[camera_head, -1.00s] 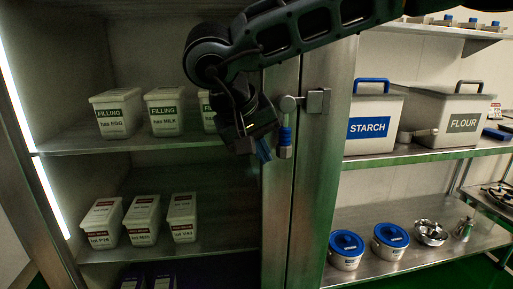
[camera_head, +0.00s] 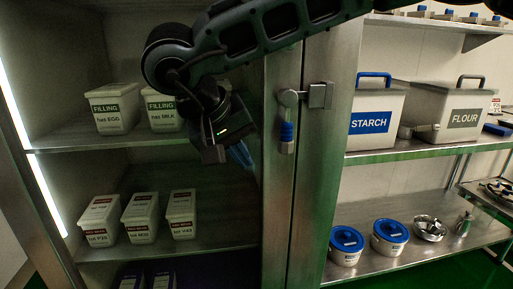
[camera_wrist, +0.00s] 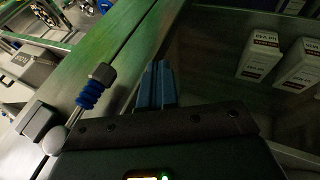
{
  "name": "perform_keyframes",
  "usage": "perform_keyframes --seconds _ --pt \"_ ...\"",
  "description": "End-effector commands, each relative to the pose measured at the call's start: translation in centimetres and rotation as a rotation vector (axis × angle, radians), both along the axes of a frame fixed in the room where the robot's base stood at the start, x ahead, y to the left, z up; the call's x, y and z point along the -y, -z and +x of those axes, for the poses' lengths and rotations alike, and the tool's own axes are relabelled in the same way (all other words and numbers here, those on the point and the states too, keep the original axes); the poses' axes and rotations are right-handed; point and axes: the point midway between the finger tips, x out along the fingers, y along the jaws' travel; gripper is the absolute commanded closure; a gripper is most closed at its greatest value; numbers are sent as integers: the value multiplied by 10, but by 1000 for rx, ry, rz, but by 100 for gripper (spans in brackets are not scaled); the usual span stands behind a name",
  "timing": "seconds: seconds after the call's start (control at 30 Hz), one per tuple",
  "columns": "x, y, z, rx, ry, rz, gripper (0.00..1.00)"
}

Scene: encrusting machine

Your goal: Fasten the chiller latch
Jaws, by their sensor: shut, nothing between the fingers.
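The chiller latch (camera_head: 287,121) is a metal lever with a blue ribbed grip, hanging down on the chiller's door edge next to a square metal block (camera_head: 320,95). It also shows in the wrist view (camera_wrist: 90,95), left of my fingers. My gripper (camera_head: 240,154) is left of the latch in the head view, in front of the chiller's glass, apart from the lever. Its blue fingers are together and empty; they also show in the wrist view (camera_wrist: 157,84).
Behind the glass, white filling tubs (camera_head: 113,108) and red-labelled tubs (camera_head: 140,218) stand on shelves. On the right, the starch bin (camera_head: 372,140) and flour bin (camera_head: 452,105) stand above blue-lidded pots (camera_head: 346,245). The door front below the latch is clear.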

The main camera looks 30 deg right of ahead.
Motion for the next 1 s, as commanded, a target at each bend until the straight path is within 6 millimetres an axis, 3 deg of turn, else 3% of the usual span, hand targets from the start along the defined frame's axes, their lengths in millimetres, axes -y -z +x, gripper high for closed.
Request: perform_keyframes --seconds 0.2,0.4,0.6,1.0 --pt "-50 3 -3 -1 -3 0 100" --pt "-81 5 -4 0 -2 -1 100" --pt "-94 6 -5 0 1 -1 100" --pt "-97 8 -7 -6 1 8 100"
